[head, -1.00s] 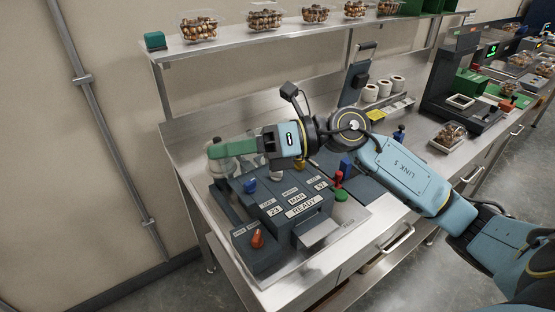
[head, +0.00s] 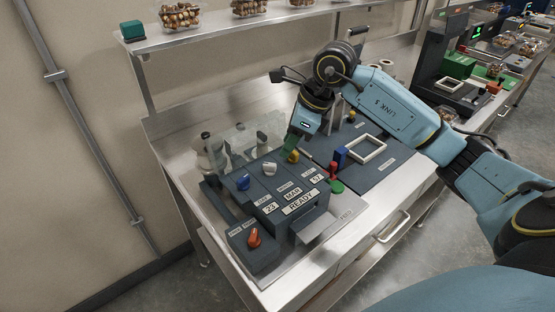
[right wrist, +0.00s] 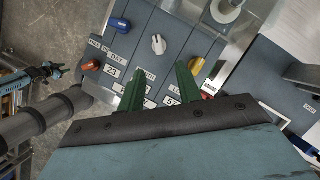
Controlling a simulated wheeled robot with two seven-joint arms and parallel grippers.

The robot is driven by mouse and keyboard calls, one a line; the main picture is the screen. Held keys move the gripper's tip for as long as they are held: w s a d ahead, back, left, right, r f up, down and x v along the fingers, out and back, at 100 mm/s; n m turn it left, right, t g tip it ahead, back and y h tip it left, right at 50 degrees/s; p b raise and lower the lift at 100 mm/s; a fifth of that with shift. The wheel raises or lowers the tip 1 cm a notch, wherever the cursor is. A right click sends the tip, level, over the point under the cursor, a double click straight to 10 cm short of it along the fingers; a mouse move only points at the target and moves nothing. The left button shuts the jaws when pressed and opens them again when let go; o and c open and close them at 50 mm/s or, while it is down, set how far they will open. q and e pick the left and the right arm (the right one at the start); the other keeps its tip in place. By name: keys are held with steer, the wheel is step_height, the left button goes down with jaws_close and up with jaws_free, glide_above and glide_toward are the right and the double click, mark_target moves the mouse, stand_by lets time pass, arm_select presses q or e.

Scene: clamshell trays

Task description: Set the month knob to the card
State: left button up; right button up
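The month knob (head: 269,167) is white and sits between a blue day knob (head: 243,181) and a yellow lot knob (head: 293,156) on the dark coder box. Its window reads MAR (head: 293,194). The white knob also shows in the right wrist view (right wrist: 158,44), ahead of and between my fingertips, not touched. My right gripper (head: 291,147) points down above the box near the yellow knob; its green fingers (right wrist: 160,78) are apart with nothing between them. I cannot make out a date card.
A clear upright panel (head: 238,145) stands behind the knobs. An orange knob (head: 254,238) is at front left. Red, blue and green parts (head: 336,174) stand right of the box, beside a white square frame (head: 367,149). A shelf (head: 230,29) with filled clamshells runs above.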

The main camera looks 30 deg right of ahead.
mark_target(275, 165)
steer(key=x, duration=0.7)
steer(key=shift+a, duration=0.1)
jaws_close()
